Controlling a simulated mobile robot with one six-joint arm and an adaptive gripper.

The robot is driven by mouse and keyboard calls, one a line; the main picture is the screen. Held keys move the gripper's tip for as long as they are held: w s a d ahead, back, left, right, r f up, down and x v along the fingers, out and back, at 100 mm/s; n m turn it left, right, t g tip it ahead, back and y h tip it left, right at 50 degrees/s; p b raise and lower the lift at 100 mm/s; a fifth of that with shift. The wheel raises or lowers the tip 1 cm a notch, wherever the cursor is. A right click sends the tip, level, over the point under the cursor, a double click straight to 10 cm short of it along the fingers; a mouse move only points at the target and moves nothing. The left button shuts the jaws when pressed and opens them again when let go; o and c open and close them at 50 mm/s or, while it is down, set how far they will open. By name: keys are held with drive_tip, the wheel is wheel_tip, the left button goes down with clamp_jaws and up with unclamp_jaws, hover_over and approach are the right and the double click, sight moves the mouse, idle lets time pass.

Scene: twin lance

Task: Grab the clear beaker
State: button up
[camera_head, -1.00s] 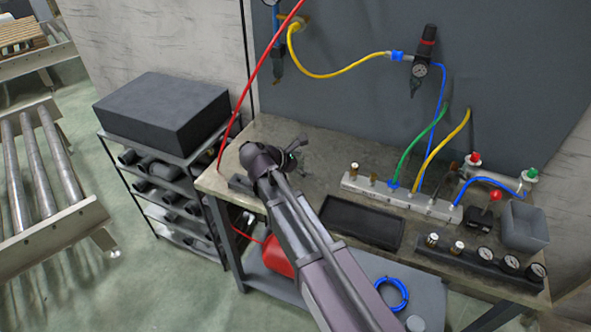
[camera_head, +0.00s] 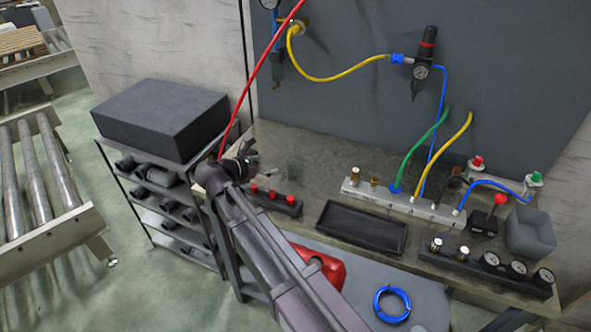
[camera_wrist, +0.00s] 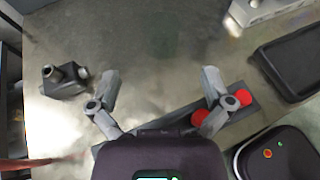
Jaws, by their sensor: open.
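A faint, see-through beaker (camera_head: 295,168) stands on the workbench, just behind the block with red knobs. My gripper (camera_head: 246,160) is to the left of it in the head view, above the bench's left end, apart from it. In the wrist view my gripper (camera_wrist: 160,78) has its two fingers spread wide with nothing between them. A faint round outline (camera_wrist: 163,38) ahead of the fingers may be the beaker; its edges are hard to make out.
The red-knobbed block (camera_head: 272,199) lies close under my gripper. A black tray (camera_head: 362,231) and a valve manifold (camera_head: 405,203) are to the right. A dark fitting (camera_wrist: 64,80) sits left of the fingers.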

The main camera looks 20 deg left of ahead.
drive_tip(key=b, duration=0.3)
approach(301, 161)
drive_tip(key=shift+w+d, duration=0.15)
drive_tip(key=shift+w, duration=0.65)
drive_tip(key=shift+x, duration=0.75)
drive_tip(key=shift+w+d+f+b, duration=0.3)
drive_tip(key=shift+w+f+b, duration=0.15)
drive_tip(key=shift+b, duration=0.1)
drive_tip(key=b+x, duration=0.1)
drive_tip(key=x, duration=0.1)
drive_tip(key=shift+w+d+f, duration=0.1)
drive_tip(key=shift+w+f, duration=0.15)
drive_tip(key=shift+f, duration=0.05)
drive_tip(key=shift+w+d+f+b, duration=0.15)
drive_tip(key=shift+w+d+b, duration=0.15)
drive_tip(key=shift+w, duration=0.15)
drive_tip(key=shift+c, duration=0.2)
